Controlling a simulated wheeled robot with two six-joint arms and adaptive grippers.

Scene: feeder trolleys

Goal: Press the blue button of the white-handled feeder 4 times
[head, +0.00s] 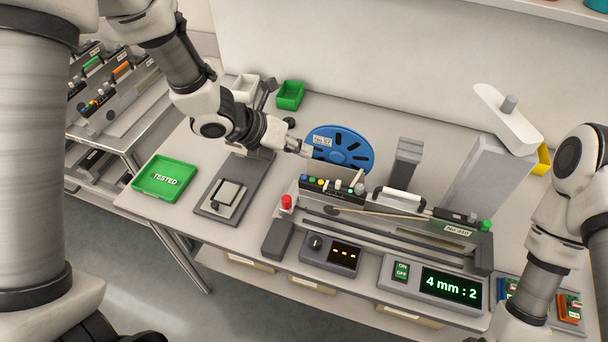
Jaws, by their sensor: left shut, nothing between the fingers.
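The white-handled feeder (385,218) lies in the bench fixture, with its white handle (400,197) on top and a blue reel (340,149) behind it. Its button panel (332,190) is at the left end, with a row of small coloured buttons. The blue button (305,179) is at the left end of that row. My left gripper (306,151) is shut and empty, its tips above and behind the blue button, apart from it, by the reel's left edge. My right arm comes in at the right; its gripper is out of frame.
A display (450,285) reads "4 mm : 2"; a smaller one (345,254) shows dashes. A red knob (286,202) stands left of the panel. A green "TESTED" tray (165,179) lies left. A trolley (125,130) holds other feeders. A grey column (488,180) stands right.

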